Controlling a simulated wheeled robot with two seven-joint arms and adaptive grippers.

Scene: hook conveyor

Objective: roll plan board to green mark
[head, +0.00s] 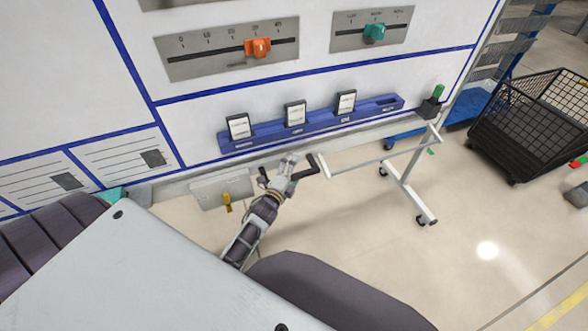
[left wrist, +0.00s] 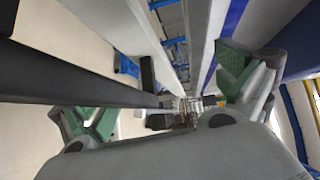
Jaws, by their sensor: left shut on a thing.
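The plan board (head: 200,115) is a large white panel with blue lines, filling the upper left of the head view. A black handle (head: 312,168) sticks out near its lower edge. My left gripper (head: 292,172) is shut on this handle. In the left wrist view a dark bar (left wrist: 75,75) runs between the green-padded fingers (left wrist: 165,97). A metal leg frame with casters (head: 405,187) stands on the floor to the right. Small green patches show near the floor at right (head: 430,151) and left (head: 112,195); I cannot tell which is the mark. My right gripper is not in view.
The board carries an orange slider (head: 257,47), a teal slider (head: 374,33) and a blue rail (head: 270,134) with several cards. A black wire cart (head: 530,125) stands at the right. The pale floor (head: 340,250) ahead is largely clear.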

